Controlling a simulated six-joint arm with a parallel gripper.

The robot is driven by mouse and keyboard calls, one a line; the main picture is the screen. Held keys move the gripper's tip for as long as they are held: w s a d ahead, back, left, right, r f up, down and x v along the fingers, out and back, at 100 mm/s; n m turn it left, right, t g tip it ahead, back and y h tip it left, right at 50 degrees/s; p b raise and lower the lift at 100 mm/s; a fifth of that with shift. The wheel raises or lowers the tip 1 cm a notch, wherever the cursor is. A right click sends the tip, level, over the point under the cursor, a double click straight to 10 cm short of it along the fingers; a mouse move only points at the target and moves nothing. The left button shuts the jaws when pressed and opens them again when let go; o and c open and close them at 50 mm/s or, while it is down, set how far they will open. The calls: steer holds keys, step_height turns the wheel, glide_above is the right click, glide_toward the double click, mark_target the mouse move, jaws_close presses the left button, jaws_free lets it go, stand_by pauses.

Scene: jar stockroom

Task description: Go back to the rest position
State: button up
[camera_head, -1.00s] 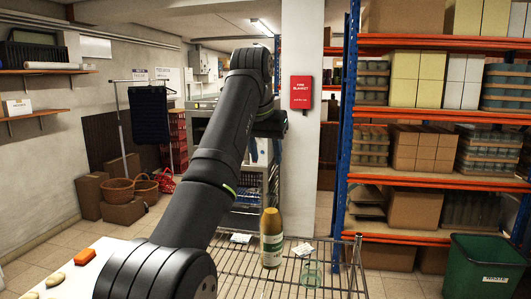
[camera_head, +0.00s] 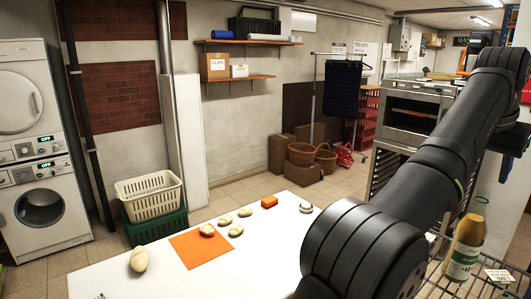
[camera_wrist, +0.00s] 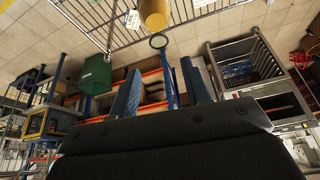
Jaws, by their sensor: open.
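My gripper (camera_wrist: 158,80) shows in the wrist view with its two blue fingers apart and nothing between them. In the head view my arm runs along the right side, and I cannot make out its fingers there. A yellow-brown rounded thing (camera_wrist: 153,14), probably the bottle, is at the top of the wrist view.
A cream basket (camera_head: 149,196) and stacked washers (camera_head: 38,150) stand left. Floor behind the table is open.

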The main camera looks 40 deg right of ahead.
steer(key=x, duration=0.7)
steer(key=shift+d+f, duration=0.1)
steer(key=shift+f, duration=0.25)
steer(key=shift+r, duration=0.1)
steer(key=shift+r, duration=0.1)
steer(key=s+v, duration=0.1)
steer(key=v, duration=1.1)
steer(key=x, duration=0.8)
steer(key=w+x, duration=0.1)
steer(key=x, duration=0.3)
steer(key=shift+f, duration=0.35)
steer(key=s+a+r, duration=0.6)
steer(key=s+r, duration=0.4)
steer(key=r, duration=0.2)
steer(key=n, duration=0.2)
glide_above(483, 194)
steer(key=w+a, duration=0.3)
steer(key=w, duration=0.2)
step_height(483, 194, down, 4)
steer(key=shift+r+t, duration=0.2)
steer(key=shift+t, duration=0.2)
